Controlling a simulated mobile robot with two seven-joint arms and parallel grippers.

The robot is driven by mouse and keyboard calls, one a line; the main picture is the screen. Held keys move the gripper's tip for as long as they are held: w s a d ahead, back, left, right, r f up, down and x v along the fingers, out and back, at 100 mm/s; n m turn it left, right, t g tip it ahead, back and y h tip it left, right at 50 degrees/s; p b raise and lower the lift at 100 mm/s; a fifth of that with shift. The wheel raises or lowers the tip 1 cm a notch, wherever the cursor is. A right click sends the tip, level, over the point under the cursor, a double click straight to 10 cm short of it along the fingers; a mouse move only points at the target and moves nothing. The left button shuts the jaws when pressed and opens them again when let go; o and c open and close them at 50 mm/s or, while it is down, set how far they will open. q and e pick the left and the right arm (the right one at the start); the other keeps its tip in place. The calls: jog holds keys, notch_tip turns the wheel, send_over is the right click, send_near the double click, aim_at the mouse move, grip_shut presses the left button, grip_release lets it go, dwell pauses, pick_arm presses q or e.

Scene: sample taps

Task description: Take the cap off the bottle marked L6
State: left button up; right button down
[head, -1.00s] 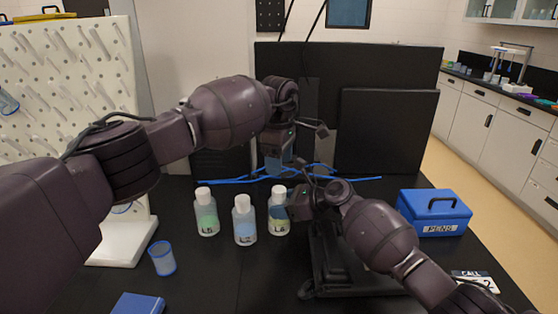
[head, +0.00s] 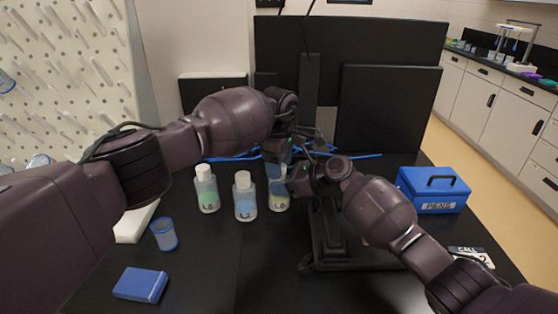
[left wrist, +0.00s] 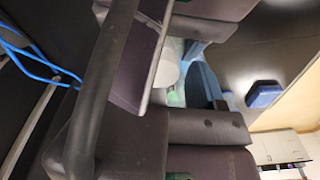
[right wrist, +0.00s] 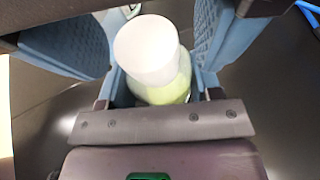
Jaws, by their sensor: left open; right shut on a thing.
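Two other white-capped bottles stand close by: a middle one (head: 245,198) and a left green one (head: 207,190). A blue-rimmed cup (head: 164,234) and blue box (head: 141,284) are at left. A blue PENS box (head: 433,190) is at right. Blue tubing lies behind.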

pick_arm(q)
jog(key=c, duration=1)
jog(key=n, duration=0.6)
jog(key=shift+n, duration=0.4)
jog(key=o, duration=1)
jog(key=shift+o, duration=0.2)
jog(key=shift+r, duration=0.15)
